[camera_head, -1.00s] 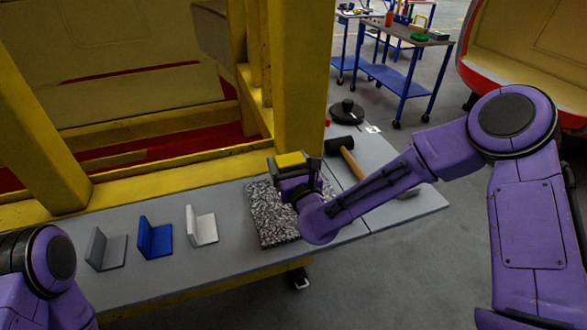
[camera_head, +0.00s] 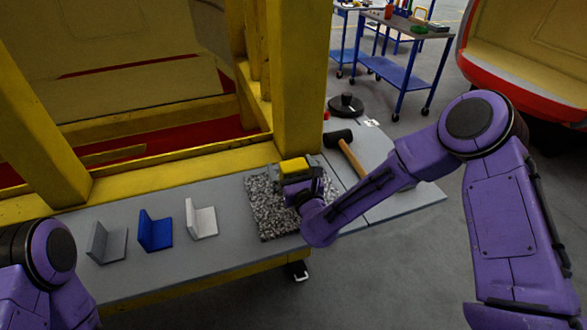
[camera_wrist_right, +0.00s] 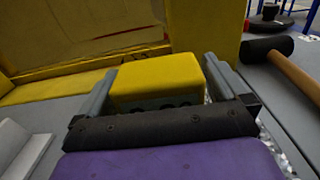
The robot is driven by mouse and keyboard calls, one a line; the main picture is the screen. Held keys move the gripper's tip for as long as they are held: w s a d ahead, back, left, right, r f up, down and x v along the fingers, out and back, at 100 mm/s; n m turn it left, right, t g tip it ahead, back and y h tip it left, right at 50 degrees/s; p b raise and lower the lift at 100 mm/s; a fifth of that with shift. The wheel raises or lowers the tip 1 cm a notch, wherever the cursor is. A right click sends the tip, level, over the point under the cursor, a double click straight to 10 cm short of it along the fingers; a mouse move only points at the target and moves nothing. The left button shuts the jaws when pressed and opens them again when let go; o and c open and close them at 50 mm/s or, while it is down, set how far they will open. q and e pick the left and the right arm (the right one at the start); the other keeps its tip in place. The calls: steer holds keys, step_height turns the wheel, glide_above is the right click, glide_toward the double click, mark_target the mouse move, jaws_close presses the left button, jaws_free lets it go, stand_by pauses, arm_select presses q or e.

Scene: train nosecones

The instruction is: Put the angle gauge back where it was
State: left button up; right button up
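The angle gauge (camera_head: 294,167), a small yellow-topped block with a dark lower body, is at my right gripper (camera_head: 298,180) over the right part of a speckled grey mat. In the right wrist view the gauge (camera_wrist_right: 157,80) sits between the two grey fingers of my right gripper (camera_wrist_right: 160,85), which appear closed on its sides. Its underside is hidden, so I cannot tell whether it touches the mat. My left arm shows at the lower left, but its gripper is out of view.
The speckled mat (camera_head: 266,210) lies on a grey table (camera_head: 195,262). Grey (camera_head: 107,243), blue (camera_head: 154,233) and white (camera_head: 201,219) angle brackets stand to the left. A hammer (camera_head: 350,155) lies right of the mat, near a yellow post (camera_head: 304,80). A black round-based object (camera_head: 346,107) stands behind.

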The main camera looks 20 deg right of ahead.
steer(key=shift+r+p, duration=0.35)
steer(key=shift+r, duration=0.05)
steer(key=s+b, duration=0.1)
steer(key=s, duration=0.1)
steer(key=s+f+b, duration=0.1)
steer(key=shift+s+d+b, duration=0.1)
steer(key=shift+s+b, duration=0.2)
steer(key=shift+s, duration=0.05)
steer(key=s+b, duration=0.1)
steer(key=s, duration=0.2)
steer(key=s+b, duration=0.1)
steer(key=s, duration=0.3)
steer(key=shift+s+d+r, duration=0.1)
steer(key=shift+s+r, duration=0.1)
steer(key=shift+s, duration=0.5)
steer(key=shift+r, duration=0.1)
steer(key=shift+d, duration=0.1)
